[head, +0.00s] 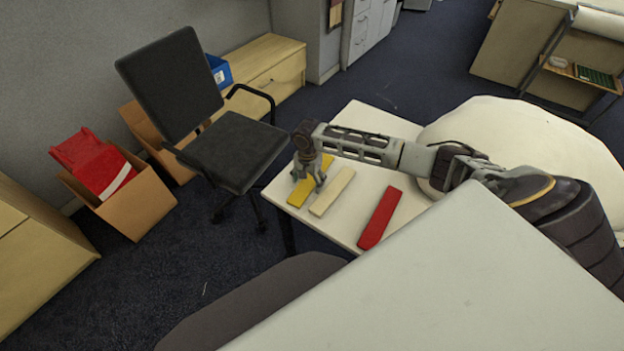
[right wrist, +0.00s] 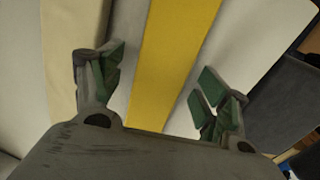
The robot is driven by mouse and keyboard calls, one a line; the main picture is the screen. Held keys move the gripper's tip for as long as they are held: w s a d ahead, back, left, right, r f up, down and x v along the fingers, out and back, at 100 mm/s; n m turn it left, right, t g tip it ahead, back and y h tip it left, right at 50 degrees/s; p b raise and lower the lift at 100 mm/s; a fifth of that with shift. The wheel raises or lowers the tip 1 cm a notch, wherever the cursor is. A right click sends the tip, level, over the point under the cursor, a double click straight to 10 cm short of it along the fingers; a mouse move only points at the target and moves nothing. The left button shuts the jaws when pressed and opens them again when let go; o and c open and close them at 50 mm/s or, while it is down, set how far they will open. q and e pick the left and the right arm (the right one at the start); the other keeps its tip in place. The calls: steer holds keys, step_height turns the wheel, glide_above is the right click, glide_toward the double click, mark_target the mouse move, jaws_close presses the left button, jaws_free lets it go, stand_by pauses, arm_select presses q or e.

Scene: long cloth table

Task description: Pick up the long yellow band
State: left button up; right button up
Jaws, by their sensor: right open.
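The long yellow band (head: 326,165) lies flat on the white table, leftmost of the bands in the head view. My right gripper (head: 308,186) is over it, pointing down, and hides part of it. In the right wrist view the yellow band (right wrist: 174,58) runs between the two open fingers of the right gripper (right wrist: 158,92), with a gap on each side. I cannot tell how far above the table the fingertips are. My left gripper is not in view.
A cream band (head: 332,192) lies close beside the yellow one; in the wrist view it passes by the left finger. A red band (head: 380,218) lies farther right on the white table (head: 345,232). An office chair (head: 235,150) stands left of the table.

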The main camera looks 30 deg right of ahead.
mark_target(308, 182)
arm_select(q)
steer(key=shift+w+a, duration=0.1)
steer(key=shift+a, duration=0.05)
arm_select(e)
steer(key=c, duration=1.1)
steer(key=shift+r, duration=0.45)
step_height(308, 182, up, 3)
steer(key=shift+r, duration=0.1)
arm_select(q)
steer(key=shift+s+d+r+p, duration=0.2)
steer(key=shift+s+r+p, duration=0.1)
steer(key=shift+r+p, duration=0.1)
arm_select(e)
steer(key=shift+r, duration=3)
